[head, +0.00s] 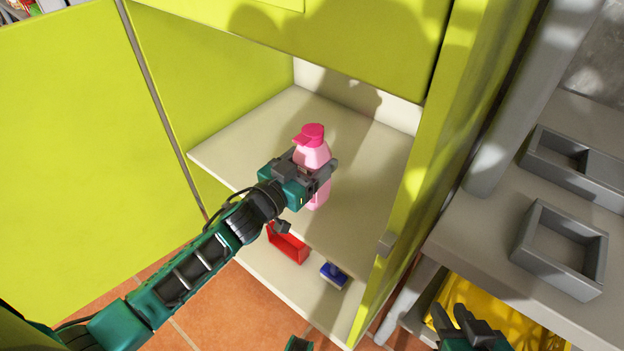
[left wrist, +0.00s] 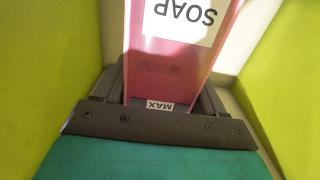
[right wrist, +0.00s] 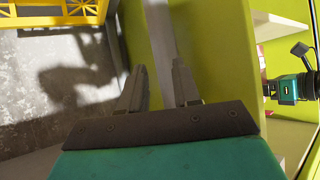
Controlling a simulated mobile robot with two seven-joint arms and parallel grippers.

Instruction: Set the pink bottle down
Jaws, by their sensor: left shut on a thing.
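The pink bottle (head: 312,155) has a darker pink pump top and is upright at the upper shelf (head: 245,140) of a lime-green cabinet. My left gripper (head: 316,170) is shut around the bottle's body. In the left wrist view the bottle (left wrist: 172,65) fills the space between the fingers, with a white SOAP label and a small MAX mark. Whether its base touches the shelf is hard to tell. My right gripper (right wrist: 160,90) is open and empty, beside a green cabinet panel; it shows at the lower right of the head view (head: 475,335).
A red open box (head: 288,246) and a blue item (head: 334,274) are on the lower shelf. The cabinet's right side panel (head: 435,170) stands close to the bottle. Grey trays (head: 560,250) sit on a rack at right. The upper shelf is otherwise clear.

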